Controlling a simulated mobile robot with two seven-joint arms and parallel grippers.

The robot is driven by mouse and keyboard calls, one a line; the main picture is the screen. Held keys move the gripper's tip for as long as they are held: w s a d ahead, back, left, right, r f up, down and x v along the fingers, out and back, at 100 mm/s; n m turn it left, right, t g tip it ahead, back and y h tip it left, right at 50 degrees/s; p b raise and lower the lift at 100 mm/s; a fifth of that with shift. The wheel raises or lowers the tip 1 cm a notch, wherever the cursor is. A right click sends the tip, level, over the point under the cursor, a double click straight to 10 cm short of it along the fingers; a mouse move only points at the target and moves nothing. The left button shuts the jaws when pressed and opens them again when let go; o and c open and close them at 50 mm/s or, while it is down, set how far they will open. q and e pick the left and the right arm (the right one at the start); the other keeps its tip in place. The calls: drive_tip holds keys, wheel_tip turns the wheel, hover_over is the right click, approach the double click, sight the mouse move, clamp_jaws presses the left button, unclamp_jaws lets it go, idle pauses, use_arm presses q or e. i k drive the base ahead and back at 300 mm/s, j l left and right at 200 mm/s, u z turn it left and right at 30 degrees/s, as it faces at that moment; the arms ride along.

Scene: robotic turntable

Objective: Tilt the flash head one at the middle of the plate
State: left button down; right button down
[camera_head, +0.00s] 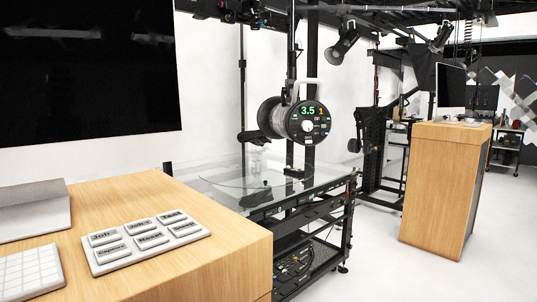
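The flash head (308,122) is a dark round-ended unit with a lit display reading 3.5 and 1, a grey barrel and a pale handle on top. It is mounted on a black vertical post (290,60) above the turntable and its display end faces toward me. The clear round plate (228,180) lies on the glass-topped table below it. A small clear object (256,160) stands on the plate, hard to make out. Neither of my grippers shows in the head view.
A wooden desk (200,262) with a button panel (146,240), keyboard (28,274) and large black monitor (85,70) fills the near left. A wooden cabinet (437,190) stands at the right. White floor (395,275) is clear between the turntable frame and cabinet. Other lamps hang behind.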

sight(286, 121)
drive_tip(key=l+u, duration=0.1)
drive_tip(key=u, duration=0.3)
drive_tip(key=i+l+u, duration=0.1)
drive_tip(key=u, duration=0.3)
drive_tip(key=l+u, duration=0.1)
drive_tip(key=u, duration=0.25)
drive_tip(key=l+u, duration=0.55)
drive_tip(key=l, duration=0.3)
drive_tip(key=l+u, duration=0.15)
drive_tip(key=l, duration=0.3)
drive_tip(key=k+l+u, duration=0.15)
drive_tip(key=l, duration=0.25)
drive_tip(key=k+l, duration=0.1)
drive_tip(key=l, duration=0.35)
drive_tip(key=k+l, duration=0.1)
drive_tip(key=l, duration=0.35)
drive_tip(key=k+l, duration=0.1)
drive_tip(key=l, duration=0.75)
drive_tip(key=i+j, duration=0.25)
drive_tip(key=j, duration=0.15)
